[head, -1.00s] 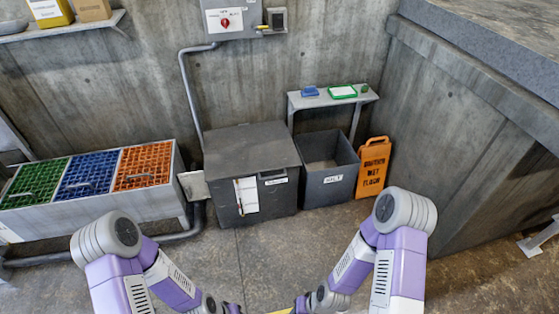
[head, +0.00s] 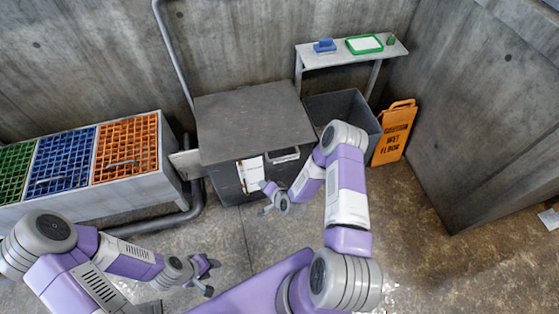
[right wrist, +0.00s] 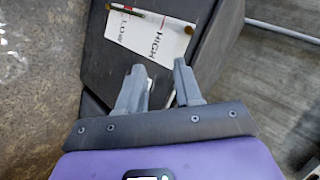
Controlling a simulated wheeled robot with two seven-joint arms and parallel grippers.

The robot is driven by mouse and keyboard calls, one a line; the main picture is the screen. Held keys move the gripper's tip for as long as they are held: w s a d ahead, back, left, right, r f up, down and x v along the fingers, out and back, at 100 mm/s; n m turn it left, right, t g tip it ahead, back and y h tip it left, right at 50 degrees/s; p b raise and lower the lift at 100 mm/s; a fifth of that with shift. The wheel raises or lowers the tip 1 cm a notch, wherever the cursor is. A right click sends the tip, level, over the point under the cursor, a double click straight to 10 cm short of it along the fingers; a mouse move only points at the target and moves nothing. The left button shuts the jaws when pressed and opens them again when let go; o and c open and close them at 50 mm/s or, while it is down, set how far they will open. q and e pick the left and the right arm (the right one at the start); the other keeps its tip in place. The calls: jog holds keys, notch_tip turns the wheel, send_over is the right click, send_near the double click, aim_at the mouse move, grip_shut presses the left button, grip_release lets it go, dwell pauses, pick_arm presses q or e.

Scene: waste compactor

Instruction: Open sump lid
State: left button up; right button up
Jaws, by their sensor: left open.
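The sump box (head: 225,183) is a dark grey bin against the back wall. Its flat grey lid (head: 250,115) is shut, lying level on top. My right gripper (head: 266,199) is in front of the box, below the lid's edge. Its fingers (right wrist: 160,85) are apart and empty. My left gripper (head: 213,277) is open and empty, lower and further left.
A bench with green, blue and orange grates (head: 126,148) stands left, with a pipe (head: 180,222) beside it. Right of the box are an open grey bin (head: 345,105), an orange wet-floor sign (head: 393,133) and a small shelf (head: 350,55). Floor before the box is clear.

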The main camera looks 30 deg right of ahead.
aim_at(283, 158)
jog(key=w+d+f+m+t+h+b, duration=0.1)
jog(key=w+d+m+t+h, duration=0.1)
jog(key=d+m+t+h, duration=0.3)
jog(key=w+d+f+m+b, duration=0.2)
jog(key=d+m, duration=0.1)
jog(key=d, duration=0.4)
jog(key=x, duration=0.2)
jog(key=b+x, duration=0.1)
jog(key=x, duration=0.2)
jog(key=b+x, duration=0.1)
jog(key=x, duration=0.1)
jog(key=shift+w+d+r, duration=0.15)
jog(key=shift+w+r, duration=0.2)
jog(key=shift+c, duration=0.4)
grip_shut()
